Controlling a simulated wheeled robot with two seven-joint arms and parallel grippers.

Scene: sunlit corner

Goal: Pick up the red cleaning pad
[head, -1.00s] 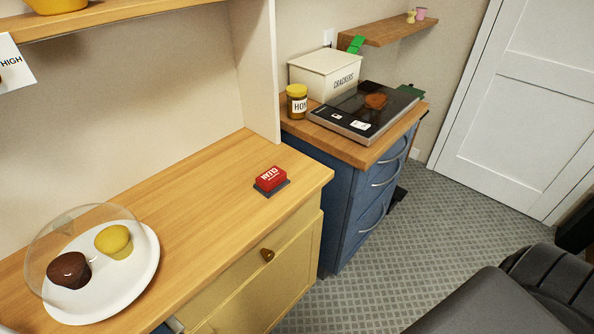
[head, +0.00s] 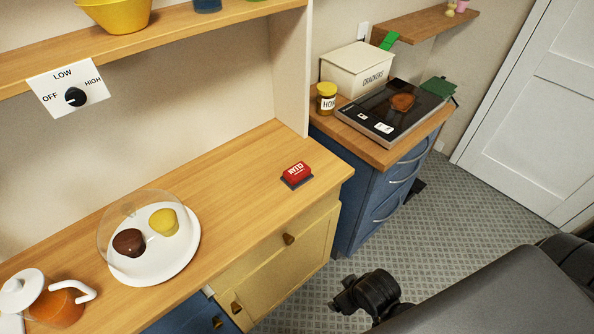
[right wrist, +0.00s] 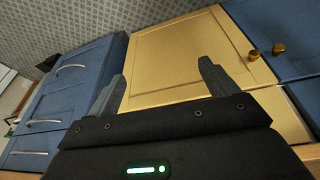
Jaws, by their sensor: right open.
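The red cleaning pad (head: 296,172) has white lettering and a dark grey underside. It lies on the wooden counter (head: 235,170), near its right end, in the head view. My right gripper (right wrist: 160,85) is open and empty in the right wrist view. Its two fingers stand apart in front of the yellow cabinet door (right wrist: 185,55). The pad does not show in the right wrist view. A dark part of my own arm shows at the lower right of the head view, well short of the counter. My left gripper is not in view.
A domed white plate (head: 180,262) with two muffins and an orange teapot (head: 58,306) stand on the left of the counter. A shelf (head: 180,40) runs above. Right of a side panel stand a honey jar (head: 326,98), cracker box (head: 357,70) and cooktop (head: 390,112).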

